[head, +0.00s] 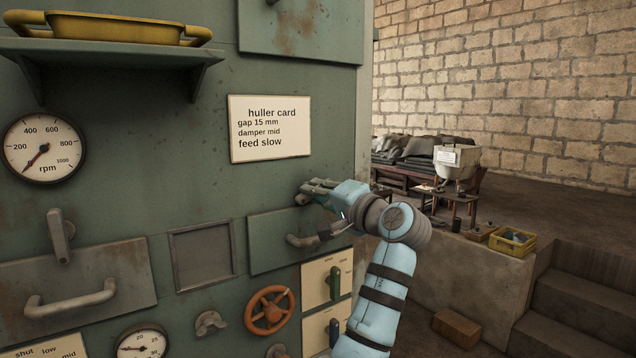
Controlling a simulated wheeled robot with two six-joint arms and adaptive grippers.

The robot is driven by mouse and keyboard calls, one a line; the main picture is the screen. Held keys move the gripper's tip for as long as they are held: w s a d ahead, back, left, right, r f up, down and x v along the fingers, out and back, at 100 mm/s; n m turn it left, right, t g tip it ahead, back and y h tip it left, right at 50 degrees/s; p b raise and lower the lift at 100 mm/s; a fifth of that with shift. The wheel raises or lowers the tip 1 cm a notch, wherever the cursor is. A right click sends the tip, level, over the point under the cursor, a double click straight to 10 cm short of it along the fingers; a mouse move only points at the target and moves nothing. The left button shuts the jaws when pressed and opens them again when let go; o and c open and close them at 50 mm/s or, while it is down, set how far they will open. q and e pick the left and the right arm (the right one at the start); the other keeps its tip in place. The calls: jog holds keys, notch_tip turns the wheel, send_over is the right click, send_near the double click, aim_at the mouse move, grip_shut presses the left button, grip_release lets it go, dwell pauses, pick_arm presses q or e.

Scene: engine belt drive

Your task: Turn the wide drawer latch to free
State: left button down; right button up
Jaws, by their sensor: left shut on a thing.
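My left gripper (312,190) is shut at the upper edge of the right-hand green drawer (268,243). Its fingers are around a small grey latch (302,200), mostly hidden by them, so its angle cannot be told. This drawer has a bent grey handle (300,241), partly covered by my arm. At the left, a second drawer (135,280) has a grey handle (70,300). A grey latch (61,238) above it hangs roughly upright, apart from my gripper. The drawers carry no readable width label. My right gripper is not in view.
Below are an orange handwheel (269,310), a lever plate (318,284) and a grey knob (210,322). A shelf (110,55) holds a yellow tray (110,28). A huller card (270,128) hangs above my gripper. Open floor and steps (580,300) lie right.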

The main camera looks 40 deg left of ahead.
pick_arm(q)
jog(key=shift+m+p, duration=2.05)
jog(key=shift+m, duration=0.25)
jog(key=c, duration=1.6)
grip_release()
jog(key=v, duration=1.2)
jog(key=shift+a, duration=0.1)
